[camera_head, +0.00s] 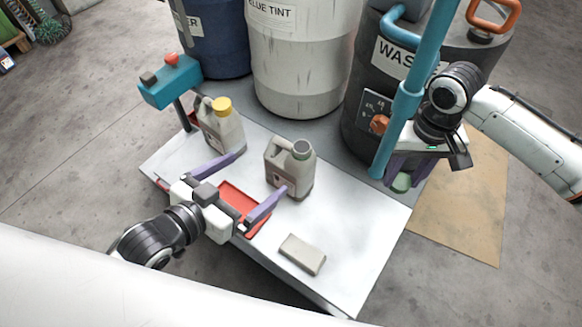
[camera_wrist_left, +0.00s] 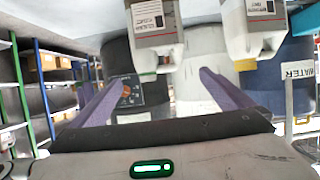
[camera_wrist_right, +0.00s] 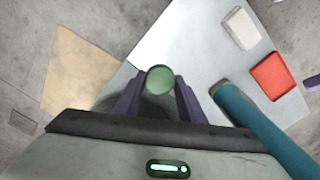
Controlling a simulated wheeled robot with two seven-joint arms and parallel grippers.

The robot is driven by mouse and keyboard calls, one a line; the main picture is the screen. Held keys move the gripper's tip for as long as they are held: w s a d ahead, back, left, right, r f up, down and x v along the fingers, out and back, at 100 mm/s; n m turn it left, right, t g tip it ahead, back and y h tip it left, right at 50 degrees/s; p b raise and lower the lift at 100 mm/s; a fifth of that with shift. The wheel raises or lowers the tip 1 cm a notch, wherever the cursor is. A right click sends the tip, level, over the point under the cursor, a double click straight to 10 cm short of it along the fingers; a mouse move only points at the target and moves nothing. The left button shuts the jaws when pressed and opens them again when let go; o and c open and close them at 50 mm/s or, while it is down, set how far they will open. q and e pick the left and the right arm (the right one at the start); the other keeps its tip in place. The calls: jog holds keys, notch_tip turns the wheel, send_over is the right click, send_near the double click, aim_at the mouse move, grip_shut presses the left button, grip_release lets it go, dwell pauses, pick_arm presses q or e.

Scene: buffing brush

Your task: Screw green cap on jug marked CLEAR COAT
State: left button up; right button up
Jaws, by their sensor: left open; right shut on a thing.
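A beige jug (camera_head: 288,172) stands upright on the white table, its round neck top grey and no coloured cap visible. A second beige jug (camera_head: 222,128) with a yellow cap (camera_head: 221,105) stands behind it to the left. Both jugs show upside down in the left wrist view, with label text too small to read surely. My left gripper (camera_head: 262,173) is open and empty, its fingers pointing toward the jugs, apart from them. My right gripper (camera_wrist_right: 158,82) is shut on the green cap (camera_wrist_right: 160,79), which also shows below it in the head view (camera_head: 401,183), right of the table.
A red tray (camera_head: 238,196) and a tan block (camera_head: 303,254) lie on the white table (camera_head: 350,225). A teal device with a red knob (camera_head: 172,80) stands at its left end. Large drums (camera_head: 300,60) stand behind. A teal pipe (camera_head: 400,110) rises beside my right gripper.

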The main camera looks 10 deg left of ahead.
aim_at(283, 164)
pick_arm(q)
jog(key=b+x, duration=0.1)
jog(key=x, duration=0.5)
jog(key=shift+w+f, duration=0.25)
jog(key=shift+w, duration=0.1)
pick_arm(e)
jog(key=shift+f, duration=0.7)
pick_arm(q)
jog(key=shift+d, duration=0.1)
jog(key=b+x, duration=0.1)
jog(key=x, duration=0.4)
jog(key=shift+d+f+b, duration=0.15)
jog(key=shift+f+b, duration=0.05)
jog(key=shift+b, duration=0.2)
pick_arm(e)
jog(key=shift+f, duration=0.7)
